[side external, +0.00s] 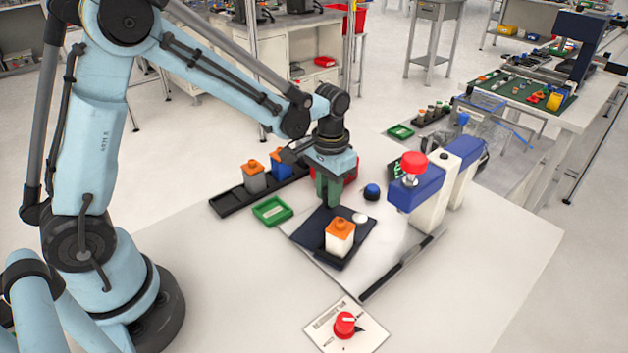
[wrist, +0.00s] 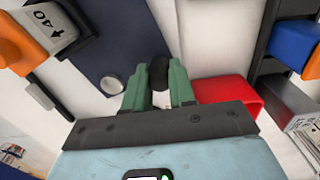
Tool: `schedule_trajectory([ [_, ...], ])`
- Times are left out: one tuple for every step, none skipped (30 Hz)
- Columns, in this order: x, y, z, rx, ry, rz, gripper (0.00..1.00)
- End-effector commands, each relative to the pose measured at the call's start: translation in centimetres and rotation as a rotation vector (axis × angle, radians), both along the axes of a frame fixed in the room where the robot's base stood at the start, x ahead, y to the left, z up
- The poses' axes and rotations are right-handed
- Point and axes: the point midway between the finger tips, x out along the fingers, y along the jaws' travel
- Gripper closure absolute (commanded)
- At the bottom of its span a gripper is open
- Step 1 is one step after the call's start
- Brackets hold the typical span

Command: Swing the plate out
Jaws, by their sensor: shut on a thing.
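The dark navy plate (side external: 308,232) lies flat on the white table and also fills the upper left of the wrist view (wrist: 112,42). A white block with an orange top (side external: 340,240) stands on its near part; in the wrist view the block (wrist: 48,32) shows a "+40" mark. A pale round disc (side external: 360,218) sits at the plate's edge; it looks silver in the wrist view (wrist: 111,84). My gripper (side external: 328,192) points down at the plate's far end. Its green fingers (wrist: 160,86) are shut on a black knob (wrist: 159,70); the side view hides this grip.
A red bin (side external: 351,172) is just behind my gripper. A black tray (side external: 231,202) with blocks and a green tray (side external: 272,211) lie left. A red dial (side external: 344,324) is in front.

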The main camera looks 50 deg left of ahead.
Motion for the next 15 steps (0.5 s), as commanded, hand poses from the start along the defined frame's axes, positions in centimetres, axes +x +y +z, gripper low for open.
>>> schedule_trajectory([
  [0.0,0.1,0.0,0.002,0.001,0.001,0.86],
  [0.1,0.1,0.0,0.002,0.001,0.001,0.86],
  [0.2,0.1,0.0,0.002,0.001,0.001,0.86],
  [0.3,0.1,0.0,0.002,0.001,0.002,0.86],
  [0.4,0.1,0.0,0.002,0.001,0.002,0.86],
  [0.5,0.2,0.0,0.002,0.001,0.002,0.86],
  [0.7,0.2,0.0,0.002,0.0,0.002,0.86],
  [0.8,0.2,0.0,0.002,0.0,0.002,0.86],
  [1.0,0.2,0.0,0.002,0.0,0.002,0.86],
  [1.1,0.2,0.0,0.002,0.0,0.002,0.86],
  [1.3,0.3,0.0,0.002,0.0,0.002,0.86],
  [1.5,0.3,0.0,0.002,0.0,0.002,0.86],
  [1.6,0.3,0.0,0.002,0.0,0.002,0.86],
  [1.7,0.3,0.0,0.002,0.0,0.002,0.86],
  [1.8,0.3,0.0,0.002,0.0,0.002,0.86],
])
